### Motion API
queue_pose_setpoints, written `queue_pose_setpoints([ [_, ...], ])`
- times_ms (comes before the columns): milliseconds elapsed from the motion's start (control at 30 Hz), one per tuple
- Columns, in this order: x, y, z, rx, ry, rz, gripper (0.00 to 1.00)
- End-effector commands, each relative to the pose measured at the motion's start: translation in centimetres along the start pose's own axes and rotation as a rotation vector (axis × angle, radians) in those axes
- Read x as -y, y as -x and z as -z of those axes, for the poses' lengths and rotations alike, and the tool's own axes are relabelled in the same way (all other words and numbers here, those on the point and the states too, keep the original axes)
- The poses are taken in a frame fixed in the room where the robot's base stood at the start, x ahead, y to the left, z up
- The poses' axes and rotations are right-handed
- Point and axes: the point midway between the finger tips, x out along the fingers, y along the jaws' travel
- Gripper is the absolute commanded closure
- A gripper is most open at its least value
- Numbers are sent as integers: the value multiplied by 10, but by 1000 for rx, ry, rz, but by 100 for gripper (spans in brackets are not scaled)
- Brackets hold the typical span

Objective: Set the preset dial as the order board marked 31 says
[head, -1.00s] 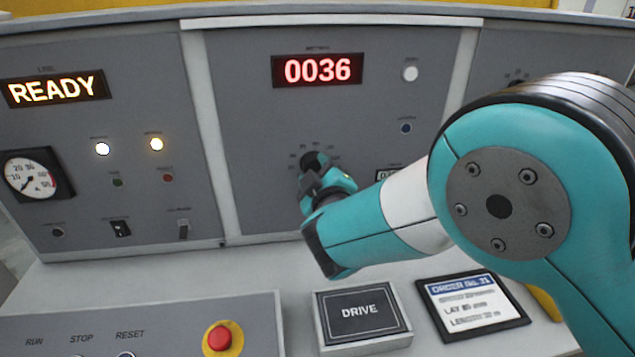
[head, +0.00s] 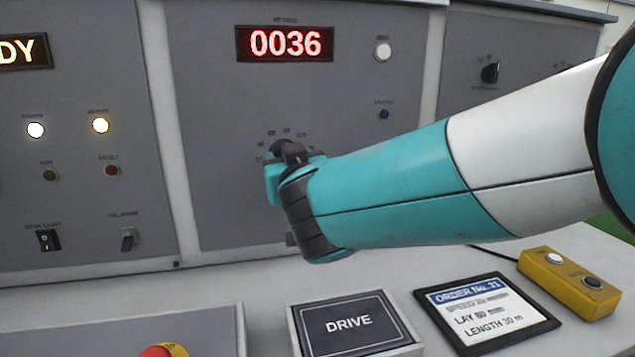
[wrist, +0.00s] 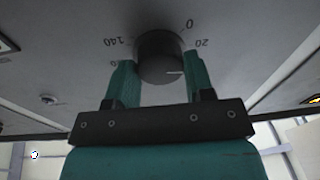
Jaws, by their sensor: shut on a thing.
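The preset dial (wrist: 158,50) is a black round knob on the grey panel, with 0, 20 and 140 readable around it in the wrist view. My gripper (wrist: 157,80) is shut on it, one teal finger on each side. A short white mark shows on the knob's face, right of its middle. In the head view my gripper (head: 292,165) hides most of the dial. The order board (head: 485,312) lies on the desk, reading ORDER No. 31, LAY 80 mm and LENGTH 30 m; its speed line is blurred, perhaps 20. The red display (head: 285,43) above reads 0036.
A DRIVE plate (head: 350,322) and a yellow box with two buttons (head: 568,283) stand on the desk. A red stop button (head: 163,350) is at the bottom. Another black knob (head: 490,72) is on the right panel. My arm crosses the right side.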

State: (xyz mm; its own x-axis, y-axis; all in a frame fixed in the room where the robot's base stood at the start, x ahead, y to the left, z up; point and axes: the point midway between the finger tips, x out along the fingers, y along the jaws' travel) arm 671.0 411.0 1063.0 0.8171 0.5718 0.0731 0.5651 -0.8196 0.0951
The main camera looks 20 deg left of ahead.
Motion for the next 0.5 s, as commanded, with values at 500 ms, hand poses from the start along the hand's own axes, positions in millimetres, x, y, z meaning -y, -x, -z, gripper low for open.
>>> queue_pose_setpoints([
  [500,0,0,2,-5,-58,-5,75],
])
